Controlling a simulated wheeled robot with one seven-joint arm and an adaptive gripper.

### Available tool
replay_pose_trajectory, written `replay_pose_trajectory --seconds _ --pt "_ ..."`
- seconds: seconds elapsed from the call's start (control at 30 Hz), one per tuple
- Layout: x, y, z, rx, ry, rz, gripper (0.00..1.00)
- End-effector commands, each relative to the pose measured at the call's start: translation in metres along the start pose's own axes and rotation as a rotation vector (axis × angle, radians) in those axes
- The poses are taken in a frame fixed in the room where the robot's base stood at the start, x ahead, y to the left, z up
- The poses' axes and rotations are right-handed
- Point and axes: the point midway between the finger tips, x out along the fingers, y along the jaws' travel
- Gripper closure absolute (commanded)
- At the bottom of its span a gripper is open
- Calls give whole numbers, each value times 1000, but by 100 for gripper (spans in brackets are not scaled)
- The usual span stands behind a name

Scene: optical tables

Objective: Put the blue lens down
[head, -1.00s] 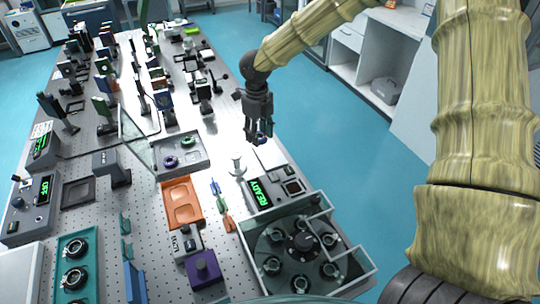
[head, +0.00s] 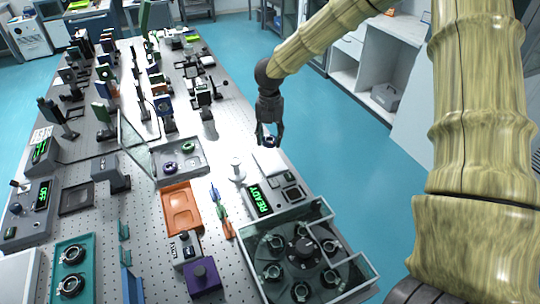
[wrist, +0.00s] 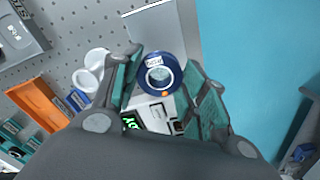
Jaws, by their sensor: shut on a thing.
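The blue lens (wrist: 159,74) is a dark blue ring with a white label, held between the fingertips of my gripper (wrist: 162,82) in the wrist view. In the head view my gripper (head: 270,138) points down with the blue lens (head: 270,141) low between its fingers, close to the table's right edge. Below it is a pale flat pad (head: 268,161). In the wrist view the pad (wrist: 165,30) shows behind the lens. I cannot tell whether the lens touches the pad.
A white post (head: 237,170) stands just left of the pad. A device with a green READY display (head: 258,199) and a glass-walled carousel box (head: 326,212) are in front. An orange tray (head: 181,209) and a grey tray with lenses (head: 196,170) lie left. Blue floor is right.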

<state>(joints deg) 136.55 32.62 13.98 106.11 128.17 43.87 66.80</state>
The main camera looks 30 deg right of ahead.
Motion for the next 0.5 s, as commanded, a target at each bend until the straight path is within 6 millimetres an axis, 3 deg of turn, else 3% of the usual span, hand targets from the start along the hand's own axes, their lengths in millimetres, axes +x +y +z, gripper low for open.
replay_pose_trajectory --seconds 0.2,0.5 --pt "28 0 -1 -3 1 -3 81" --pt "44 0 0 -3 1 -2 81"
